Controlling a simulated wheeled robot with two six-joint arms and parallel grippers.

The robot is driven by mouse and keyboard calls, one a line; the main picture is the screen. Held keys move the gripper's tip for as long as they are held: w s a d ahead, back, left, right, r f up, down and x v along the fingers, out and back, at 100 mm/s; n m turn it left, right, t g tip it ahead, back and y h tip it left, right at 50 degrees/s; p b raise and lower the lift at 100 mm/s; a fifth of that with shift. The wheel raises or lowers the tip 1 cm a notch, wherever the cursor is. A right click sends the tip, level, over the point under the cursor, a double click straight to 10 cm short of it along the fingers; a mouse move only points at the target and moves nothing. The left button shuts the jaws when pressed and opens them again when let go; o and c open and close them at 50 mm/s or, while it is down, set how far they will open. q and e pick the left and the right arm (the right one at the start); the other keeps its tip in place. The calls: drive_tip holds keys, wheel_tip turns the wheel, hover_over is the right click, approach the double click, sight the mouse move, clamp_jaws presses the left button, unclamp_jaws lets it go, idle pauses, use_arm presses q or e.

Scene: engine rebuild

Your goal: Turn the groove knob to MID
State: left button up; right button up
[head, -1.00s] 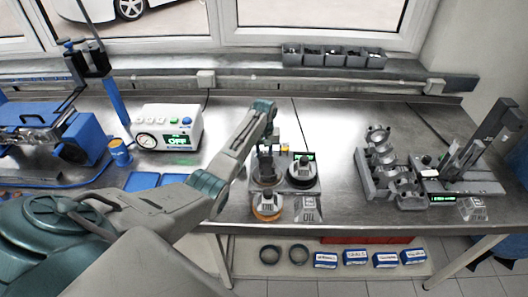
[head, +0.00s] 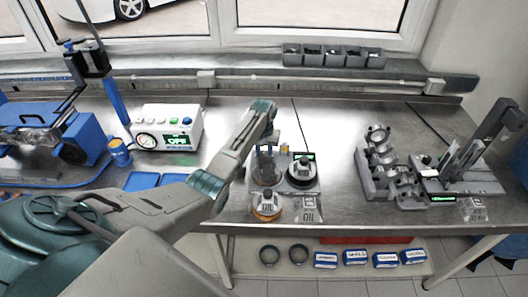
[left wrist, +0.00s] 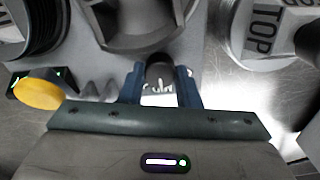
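My left gripper (head: 269,144) reaches down at the back of a grey fixture on the bench. In the left wrist view its two blue fingers (left wrist: 160,88) stand a short way apart on both sides of a small dark knob (left wrist: 160,72), which fills the gap between them. This looks like the groove knob; its pointer and most of its markings are hidden or too small to read. The fixture's small green display (head: 304,157) is not legible. My right gripper is not in view.
A black round part (head: 302,172) and an orange-rimmed part (head: 267,207) sit on the fixture close to the gripper. A white box reading OFF (head: 168,128) stands to the left. A grey multi-ring holder (head: 378,165) stands to the right, with bare bench between.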

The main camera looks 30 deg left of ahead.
sight(264, 154)
use_arm(q)
drive_tip(key=o, duration=0.4)
drive_tip(key=shift+r, duration=0.1)
drive_tip(key=shift+o, duration=0.2)
wheel_tip(264, 154, up, 11)
drive_tip(key=b, duration=0.3)
drive_tip(key=shift+b, duration=0.4)
